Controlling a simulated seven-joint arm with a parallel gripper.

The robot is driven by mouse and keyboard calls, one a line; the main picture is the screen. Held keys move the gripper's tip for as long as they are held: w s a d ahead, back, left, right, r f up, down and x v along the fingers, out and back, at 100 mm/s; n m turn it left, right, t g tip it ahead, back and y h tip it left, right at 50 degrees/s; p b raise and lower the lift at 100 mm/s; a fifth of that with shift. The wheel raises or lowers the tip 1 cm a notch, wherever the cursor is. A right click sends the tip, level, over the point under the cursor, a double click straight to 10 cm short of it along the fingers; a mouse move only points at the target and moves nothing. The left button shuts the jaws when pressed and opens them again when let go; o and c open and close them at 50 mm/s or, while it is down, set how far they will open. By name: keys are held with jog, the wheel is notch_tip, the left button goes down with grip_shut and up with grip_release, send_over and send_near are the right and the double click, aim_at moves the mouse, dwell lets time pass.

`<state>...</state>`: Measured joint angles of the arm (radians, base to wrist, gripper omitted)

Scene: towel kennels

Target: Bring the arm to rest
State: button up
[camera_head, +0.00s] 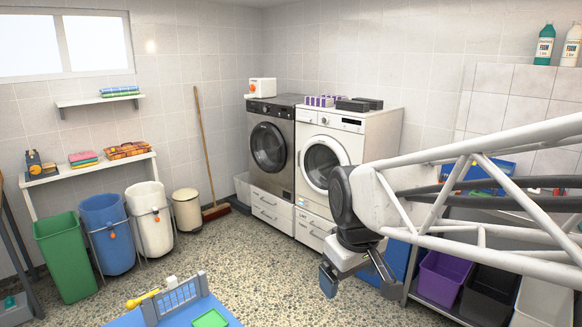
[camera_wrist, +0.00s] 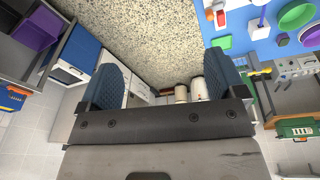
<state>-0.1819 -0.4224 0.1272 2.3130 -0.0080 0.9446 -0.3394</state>
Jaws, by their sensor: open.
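My gripper (camera_head: 329,278) hangs at the end of my white tubular arm on the right side of the head view, above the speckled floor. In the wrist view my gripper (camera_wrist: 163,82) shows two blue ribbed finger pads set wide apart. It is open, with nothing between the fingers; floor and distant bins show through the gap. In the head view it is clear of the washing machines behind it and of the blue table at the bottom.
A blue table (camera_head: 134,319) with a grey rack (camera_head: 176,299) and green tray (camera_head: 210,319) is at the bottom. Washing machines (camera_head: 322,160) stand behind. A shelf with a purple bin (camera_head: 442,279) is at right. Bins, including a green one (camera_head: 66,256), line the left wall. Floor between is clear.

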jog(key=s+d+f+m, duration=0.3)
jog(key=s+d+m, duration=0.3)
jog(key=s, duration=0.6)
jog(key=shift+s+d+t+h, duration=0.2)
jog(key=shift+d+t+h, duration=0.1)
jog(key=shift+d, duration=0.7)
